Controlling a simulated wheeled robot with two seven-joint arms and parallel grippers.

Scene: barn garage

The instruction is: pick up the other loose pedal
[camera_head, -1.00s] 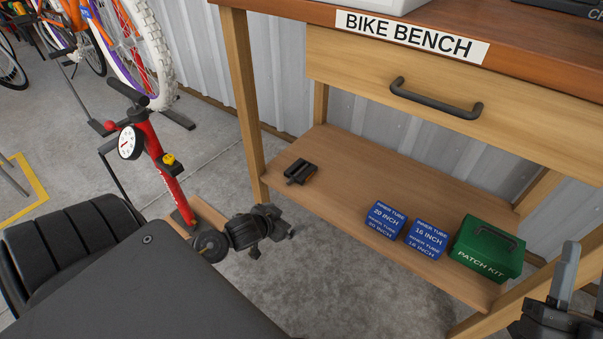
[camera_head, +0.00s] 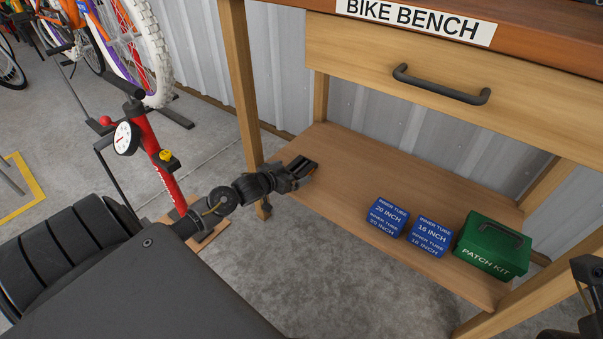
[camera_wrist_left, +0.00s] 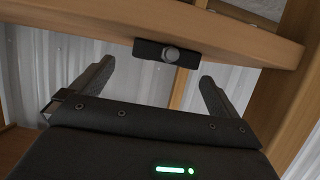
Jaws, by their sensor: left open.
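The loose pedal, a small black block, lies at the left end of the bench's lower shelf (camera_head: 365,180). In the head view the pedal (camera_head: 304,166) is partly hidden by my left gripper (camera_head: 297,178), which is right at it. In the left wrist view the pedal (camera_wrist_left: 150,49) shows its round grey spindle end. It lies ahead of my open left fingers (camera_wrist_left: 157,70), roughly between them. No contact shows clearly. My right gripper (camera_head: 588,272) is cut off at the right edge, and its jaws cannot be made out.
Two blue inner tube boxes (camera_head: 387,218) (camera_head: 430,237) and a green patch kit (camera_head: 492,247) stand farther right on the shelf. The bench's front left leg (camera_head: 242,90) is close to my left arm. A red floor pump (camera_head: 160,160) stands left. The middle shelf is clear.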

